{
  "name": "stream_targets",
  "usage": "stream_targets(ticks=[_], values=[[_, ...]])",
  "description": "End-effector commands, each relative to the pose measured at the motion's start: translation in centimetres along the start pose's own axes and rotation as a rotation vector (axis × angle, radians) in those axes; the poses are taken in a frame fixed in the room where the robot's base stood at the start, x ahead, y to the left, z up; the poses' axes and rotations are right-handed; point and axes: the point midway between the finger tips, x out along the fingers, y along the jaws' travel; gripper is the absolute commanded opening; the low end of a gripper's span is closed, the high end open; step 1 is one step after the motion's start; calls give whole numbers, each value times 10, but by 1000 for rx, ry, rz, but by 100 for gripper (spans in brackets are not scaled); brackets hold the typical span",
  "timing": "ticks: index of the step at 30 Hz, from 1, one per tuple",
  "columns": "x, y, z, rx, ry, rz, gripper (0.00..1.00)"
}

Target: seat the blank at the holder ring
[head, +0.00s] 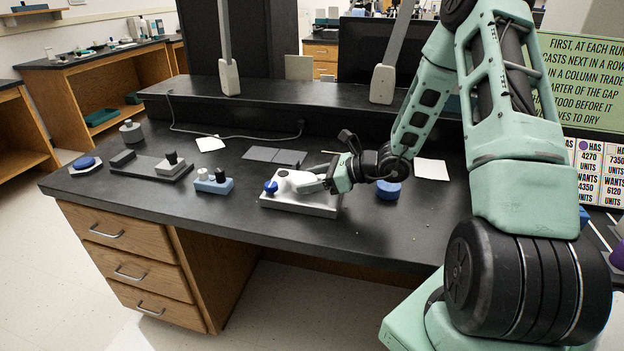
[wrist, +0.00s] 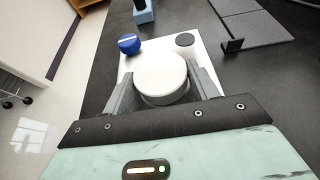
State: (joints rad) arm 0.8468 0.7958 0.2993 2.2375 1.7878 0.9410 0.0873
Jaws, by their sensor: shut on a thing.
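The blank appears to be a round white disc (wrist: 160,76). It sits between the two grey fingers of my gripper (wrist: 162,84), which is shut on it. In the head view my gripper (head: 314,186) reaches in from the right, low over a pale metal block (head: 300,204) near the bench's front edge. The block carries a blue knob (head: 271,187) and, in the wrist view, a black round part (wrist: 185,40). A grey curved rim shows just under the disc. I cannot tell whether it is the holder ring, or whether the disc touches it.
A light-blue block with knobs (head: 214,183) and a dark tray with a grey block (head: 153,166) stand to the left. A blue round piece (head: 388,190) lies right of my gripper. Dark flat plates (head: 274,156) lie behind. The front right bench top is mostly clear.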

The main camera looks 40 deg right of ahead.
Motion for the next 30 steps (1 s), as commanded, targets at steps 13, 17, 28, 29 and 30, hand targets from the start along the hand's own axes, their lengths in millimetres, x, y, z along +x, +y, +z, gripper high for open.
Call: stream_targets(ticks=[13,17,28,29,30], values=[[-3,0,8,0,-1,0,31],[-3,0,8,0,-1,0,31],[-4,1,7,0,-1,0,31],[-4,1,7,0,-1,0,31],[-4,1,7,0,-1,0,31]])
